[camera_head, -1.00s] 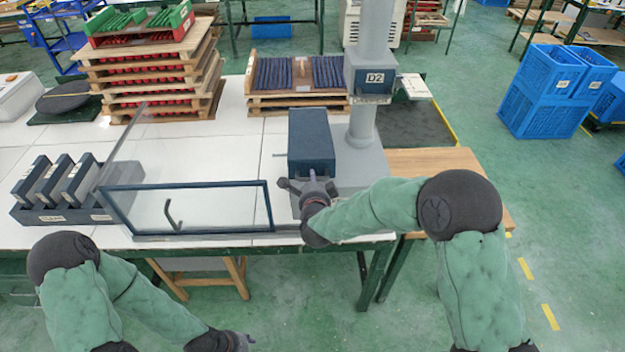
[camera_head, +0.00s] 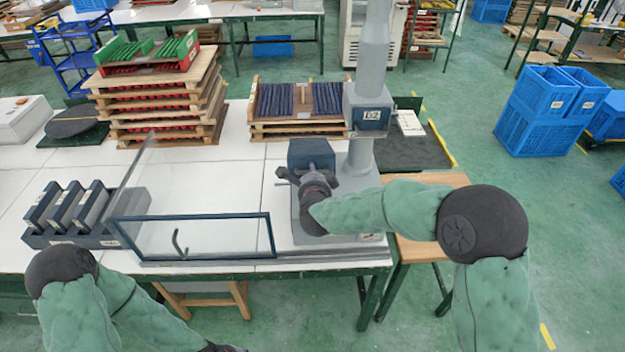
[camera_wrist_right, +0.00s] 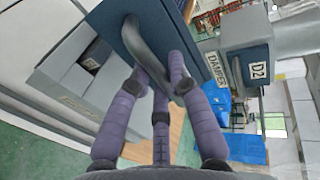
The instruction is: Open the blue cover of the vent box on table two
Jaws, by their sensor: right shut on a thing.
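The vent box (camera_head: 345,222) is a grey housing at the table's right end, below a grey duct column. Its blue cover (camera_head: 312,150) shows behind my right gripper (camera_head: 315,172). In the right wrist view the cover is a dark blue panel (camera_wrist_right: 120,22) with a curved grey handle (camera_wrist_right: 145,48). My right gripper (camera_wrist_right: 160,85) is shut on this handle, its purple fingers around it. The panel stands tilted there, with grey housing visible to its left. The lower cover is hidden in the head view. My left gripper (camera_head: 225,348) is mostly cut off at the bottom edge.
A glass panel in a blue frame (camera_head: 272,235) stands left of the box. A rack of dark blocks (camera_head: 70,238) is farther left. Stacked pallets (camera_head: 160,100) and a pallet of dark blue parts (camera_head: 295,128) stand behind.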

